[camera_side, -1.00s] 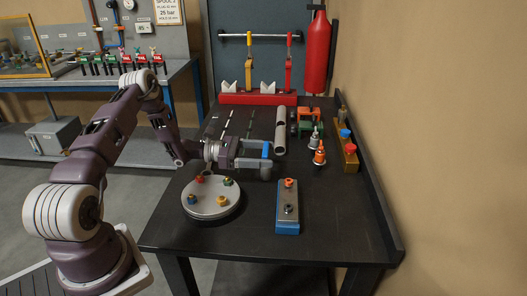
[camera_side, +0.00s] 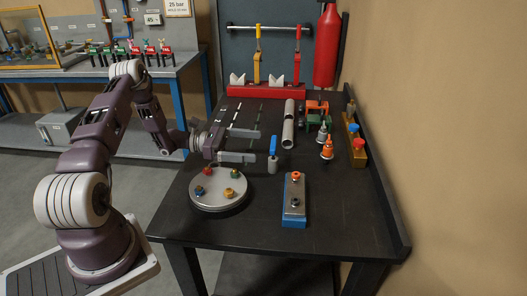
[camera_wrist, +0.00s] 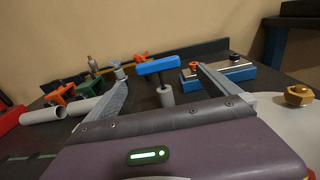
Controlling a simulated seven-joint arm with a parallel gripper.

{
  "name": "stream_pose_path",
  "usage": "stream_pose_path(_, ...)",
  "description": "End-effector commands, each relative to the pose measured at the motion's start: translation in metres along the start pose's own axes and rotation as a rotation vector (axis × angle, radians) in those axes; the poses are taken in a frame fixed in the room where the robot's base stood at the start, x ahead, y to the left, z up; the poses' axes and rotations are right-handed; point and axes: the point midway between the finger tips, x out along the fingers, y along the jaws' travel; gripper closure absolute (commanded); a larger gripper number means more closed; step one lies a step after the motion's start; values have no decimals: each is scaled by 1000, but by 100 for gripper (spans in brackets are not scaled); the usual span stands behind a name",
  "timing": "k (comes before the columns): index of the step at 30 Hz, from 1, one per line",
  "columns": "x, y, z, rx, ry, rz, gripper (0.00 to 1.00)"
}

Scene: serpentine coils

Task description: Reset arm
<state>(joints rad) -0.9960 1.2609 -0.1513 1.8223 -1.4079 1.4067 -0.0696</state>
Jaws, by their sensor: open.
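My gripper (camera_side: 256,146) is open and empty over the left part of the black table, with its two grey fingers pointing right. A small tool with a blue bar handle (camera_side: 273,147) on a grey cylindrical base stands upright just beyond the fingertips. In the wrist view the blue-handled tool (camera_wrist: 158,68) shows in the gap between the fingers, apart from both. My arm reaches over the table's left edge from its base at lower left.
A round grey plate (camera_side: 218,201) with coloured knobs lies in front of my gripper. A blue-and-grey block (camera_side: 293,211) is to its right. Grey pipes (camera_side: 288,131), orange-topped fittings (camera_side: 327,148) and a red rack (camera_side: 270,96) stand farther back. The front right table is clear.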

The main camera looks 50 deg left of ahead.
Motion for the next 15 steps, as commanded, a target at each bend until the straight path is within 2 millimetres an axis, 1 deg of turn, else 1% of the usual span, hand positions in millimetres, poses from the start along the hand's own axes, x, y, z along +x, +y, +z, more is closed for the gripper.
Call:
stream_pose_path(2, 11, -13, 21, 60, 32, -81, 0)
stream_pose_path(4, 31, -40, 53, 167, 96, -221, 0)
stream_pose_path(5, 40, -57, 68, 229, 132, -298, 0)
stream_pose_path(6, 52, -84, 90, 325, 185, -413, 0)
stream_pose_path(8, 62, -128, 118, 480, 270, -579, 0)
stream_pose_path(9, 64, -157, 133, 587, 325, -683, 0)
stream_pose_path(11, 61, -198, 152, 755, 404, -827, 0)
stream_pose_path(12, 55, -224, 163, 873, 455, -915, 0)
stream_pose_path(14, 41, -258, 175, 1056, 529, -1031, 0)
stream_pose_path(15, 30, -277, 181, 1183, 576, -1101, 0)
